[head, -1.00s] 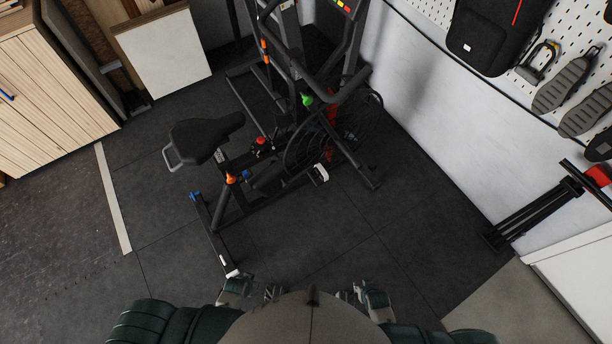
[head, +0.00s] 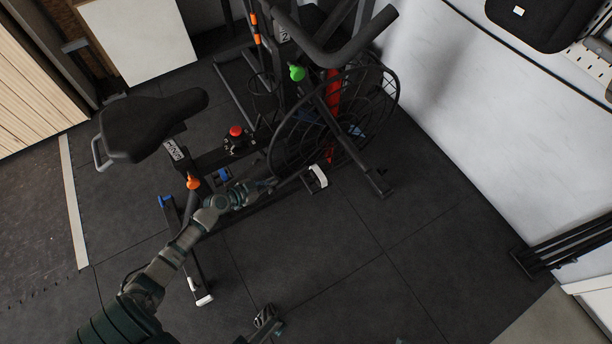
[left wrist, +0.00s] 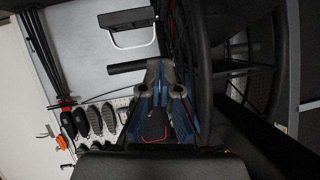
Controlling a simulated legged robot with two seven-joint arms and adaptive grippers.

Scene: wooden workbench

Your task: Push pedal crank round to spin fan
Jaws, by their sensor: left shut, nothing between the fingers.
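The exercise bike has a large caged fan wheel (head: 392,92) at its front. A pedal (head: 318,177) with a pale edge sits low beside the wheel; the crank arm behind it is hard to make out. My left gripper (head: 268,184) is shut and empty, left of the pedal and close to the lower wheel rim. I cannot tell whether it touches the crank. In the left wrist view its fingers (left wrist: 163,80) point toward a pale-edged black part (left wrist: 130,30), with the wheel cage close on the right. My right gripper (head: 266,318) is low at the bottom edge, its fingers unclear.
The bike's saddle (head: 150,125) is on the left and a handlebar (head: 345,50) overhangs the wheel. A red knob (head: 236,131) and an orange knob (head: 193,182) stick up from the frame. The dark floor (head: 340,260) is free in front. A white wall (head: 480,110) stands at right.

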